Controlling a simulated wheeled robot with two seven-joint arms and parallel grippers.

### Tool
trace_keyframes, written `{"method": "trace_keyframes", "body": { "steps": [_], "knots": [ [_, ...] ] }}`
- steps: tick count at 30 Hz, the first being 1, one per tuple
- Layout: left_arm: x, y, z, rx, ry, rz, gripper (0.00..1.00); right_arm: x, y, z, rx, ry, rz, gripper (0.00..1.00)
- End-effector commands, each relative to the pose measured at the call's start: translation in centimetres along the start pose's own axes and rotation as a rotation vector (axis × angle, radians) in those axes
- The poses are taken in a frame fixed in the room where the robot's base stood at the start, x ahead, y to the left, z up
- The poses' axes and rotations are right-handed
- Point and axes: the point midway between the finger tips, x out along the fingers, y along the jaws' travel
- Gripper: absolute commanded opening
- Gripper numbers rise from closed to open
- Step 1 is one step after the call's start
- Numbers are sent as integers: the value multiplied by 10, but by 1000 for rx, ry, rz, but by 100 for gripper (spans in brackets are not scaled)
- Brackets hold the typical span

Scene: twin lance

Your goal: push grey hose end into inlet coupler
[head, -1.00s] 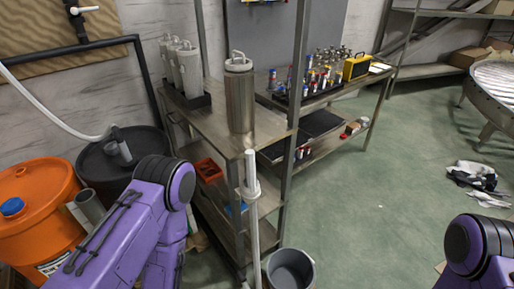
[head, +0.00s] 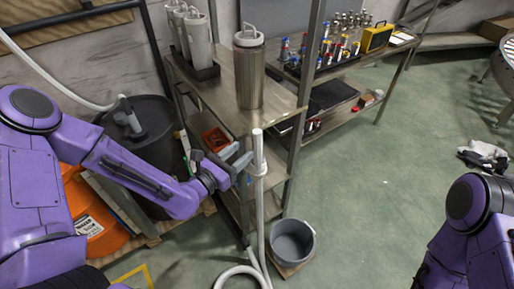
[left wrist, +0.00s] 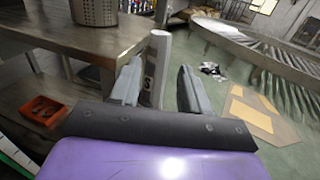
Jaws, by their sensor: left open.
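A pale grey upright pipe, apparently the grey hose end (head: 258,148), stands in a clip at the steel shelf's front corner. In the left wrist view its top (left wrist: 159,48) shows ahead, between the two fingers in the picture. My left gripper (head: 237,166) is open and empty, just left of the pipe near the clip. Its fingers (left wrist: 158,90) are apart; I cannot tell whether they touch the pipe. I cannot pick out the inlet coupler with certainty. My right arm shows at the lower right; its gripper is out of view.
A steel shelf (head: 205,88) carries a steel canister (head: 249,70) close behind the pipe. The green floor at right is mostly clear.

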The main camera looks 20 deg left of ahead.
Motion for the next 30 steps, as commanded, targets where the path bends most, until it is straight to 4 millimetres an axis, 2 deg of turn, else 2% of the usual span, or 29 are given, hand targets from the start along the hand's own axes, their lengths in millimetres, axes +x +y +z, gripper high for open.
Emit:
{"method": "trace_keyframes", "body": {
  "steps": [3,8,12,15,23,27,30],
  "knots": [
    [21,-1,-1,4,4,-3,46,-3,0,-1,0,0,0,43],
    [40,-1,2,5,6,-3,46,-9,1,-4,0,0,0,43],
    [66,1,6,6,6,-3,46,-20,2,-8,0,0,0,43],
    [80,2,4,5,6,-2,46,-20,2,-9,0,0,0,43],
    [84,2,2,3,6,0,46,-20,2,-8,0,0,0,43],
    [84,2,2,3,6,0,0,-20,2,-8,0,0,0,43],
    [84,2,3,3,5,0,0,-20,2,-8,0,0,0,43]
  ]
}}
